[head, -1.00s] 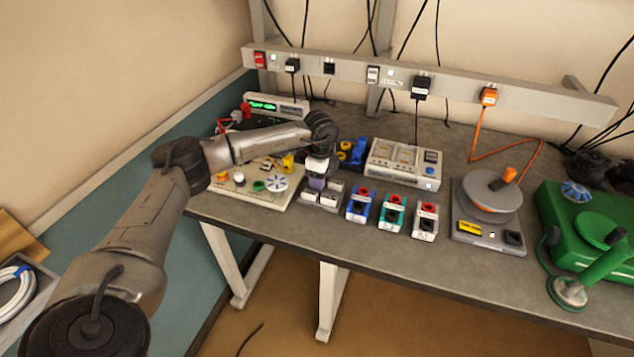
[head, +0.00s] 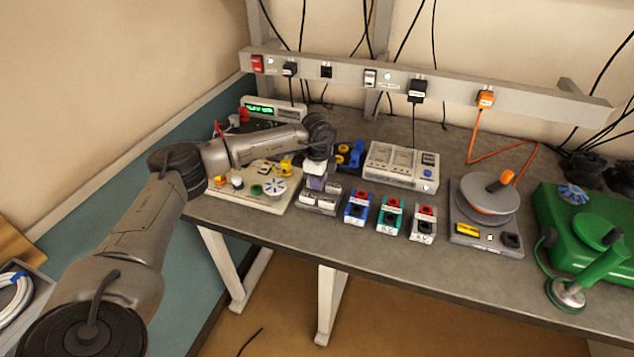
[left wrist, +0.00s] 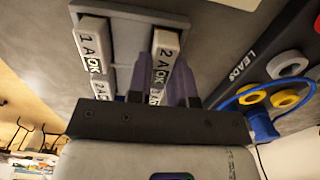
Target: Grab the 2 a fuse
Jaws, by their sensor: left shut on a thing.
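My left gripper (head: 317,184) points down over the back left of a small grey fuse holder (head: 316,209) on the bench. In the left wrist view its purple fingers (left wrist: 161,82) are shut on a white fuse (left wrist: 156,96) in the near right place. That fuse's label is partly hidden, so I cannot read its rating for sure. A fuse labelled 2 A OK (left wrist: 165,50) stands just beyond it, at the far right. A fuse labelled 1 A OK (left wrist: 93,45) is at the far left. Another fuse (left wrist: 104,84) sits at the near left. My right gripper is not in view.
A leads rack (left wrist: 275,72) with blue and yellow rings is close beside the gripper. Blue (head: 358,207), teal (head: 390,215) and grey (head: 423,225) modules stand to the right. A cream board (head: 262,195) lies to the left. The bench front edge is clear.

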